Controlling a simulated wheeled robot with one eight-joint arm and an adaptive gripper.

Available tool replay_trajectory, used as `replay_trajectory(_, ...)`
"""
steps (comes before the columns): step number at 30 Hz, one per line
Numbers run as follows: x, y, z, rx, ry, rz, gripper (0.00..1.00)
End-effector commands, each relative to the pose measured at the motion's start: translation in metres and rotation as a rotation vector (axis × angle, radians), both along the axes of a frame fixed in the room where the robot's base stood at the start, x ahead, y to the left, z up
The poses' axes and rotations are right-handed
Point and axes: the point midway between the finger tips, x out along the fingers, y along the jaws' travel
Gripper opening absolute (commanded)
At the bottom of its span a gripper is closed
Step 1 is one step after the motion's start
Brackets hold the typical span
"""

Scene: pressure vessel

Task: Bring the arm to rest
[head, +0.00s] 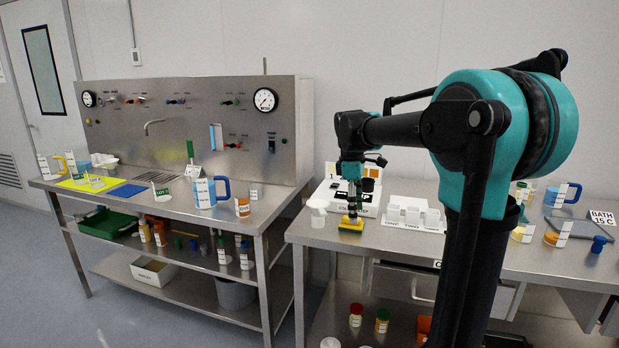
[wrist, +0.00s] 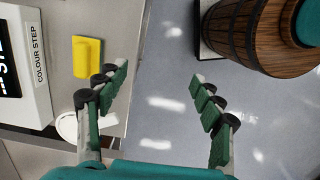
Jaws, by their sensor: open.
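My arm reaches from the right of the head view to the left, with my gripper (head: 352,185) pointing down near the front edge of the right bench. In the wrist view my gripper (wrist: 160,76) has its two green-padded fingers spread wide, with nothing between them but grey floor below. A yellow and green sponge-like block (head: 351,224) lies on the bench below the gripper in the head view. In the wrist view the block (wrist: 87,58) lies left of the fingers, apart from them.
A white device marked COLOUR STEP (wrist: 30,65) stands close by on the bench. White cups (head: 412,214) stand right of the gripper, and a white container (head: 318,212) stands left. The left bench (head: 282,207) carries a blue-handled jug (head: 204,192). Floor shows between the benches.

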Motion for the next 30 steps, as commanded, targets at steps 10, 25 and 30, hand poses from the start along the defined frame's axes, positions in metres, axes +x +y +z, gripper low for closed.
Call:
replay_trajectory(10, -0.025, -0.012, -0.034, 0.022, -0.074, -0.172, 0.67)
replay_trajectory(25, -0.137, -0.044, -0.152, 0.160, -0.299, -0.791, 0.67)
replay_trajectory(30, -0.195, -0.052, -0.203, 0.254, -0.385, -1.078, 0.67)
